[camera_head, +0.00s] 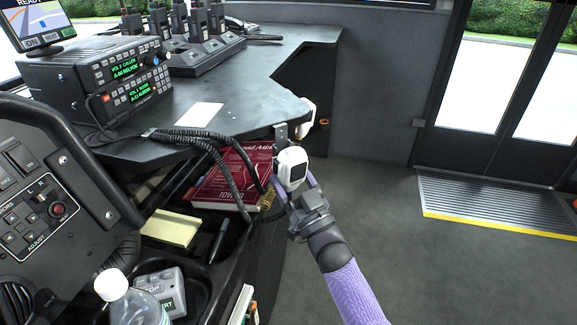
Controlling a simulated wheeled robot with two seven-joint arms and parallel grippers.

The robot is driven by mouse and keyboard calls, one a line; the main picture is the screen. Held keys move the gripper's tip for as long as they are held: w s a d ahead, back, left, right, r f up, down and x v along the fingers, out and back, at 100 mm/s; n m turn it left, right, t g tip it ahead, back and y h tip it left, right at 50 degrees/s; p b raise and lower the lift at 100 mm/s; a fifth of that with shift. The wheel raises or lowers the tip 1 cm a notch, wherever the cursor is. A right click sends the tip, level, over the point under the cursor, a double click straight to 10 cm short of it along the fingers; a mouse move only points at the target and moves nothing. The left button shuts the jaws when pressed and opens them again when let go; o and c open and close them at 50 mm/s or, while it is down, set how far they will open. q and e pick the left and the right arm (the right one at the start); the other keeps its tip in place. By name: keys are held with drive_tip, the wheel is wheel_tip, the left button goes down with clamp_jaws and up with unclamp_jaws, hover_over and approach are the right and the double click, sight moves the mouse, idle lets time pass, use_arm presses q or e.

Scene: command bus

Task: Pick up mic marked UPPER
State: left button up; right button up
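A white handheld mic (292,167) with a dark face patch is just below a metal bracket (281,133) at the desk corner. A second white mic (307,113) is behind and above it at the desk's right edge, partly hidden. I cannot read UPPER on either mic. My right gripper (295,182) reaches up from below, its fingers on either side of the nearer mic. I cannot tell if they press on it. Coiled black cords (215,150) run from the radios toward the mics. My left gripper is not in view.
Two stacked radios (105,82) and a charger with handsets (200,55) stand on the grey desk (255,85). A red book (232,180) lies under the desk edge. A bottle (130,305) is at lower left. The floor to the right is clear up to the door step.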

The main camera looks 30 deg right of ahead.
sight(299, 171)
drive_tip(key=c, duration=0.5)
drive_tip(key=shift+r+p, duration=0.5)
drive_tip(key=shift+r, duration=0.15)
drive_tip(key=shift+c, duration=0.2)
drive_tip(key=shift+r+p, duration=0.65)
drive_tip(key=shift+r, duration=0.1)
drive_tip(key=shift+r+p, duration=0.9)
drive_tip(key=shift+r, duration=0.2)
drive_tip(key=shift+f, duration=0.1)
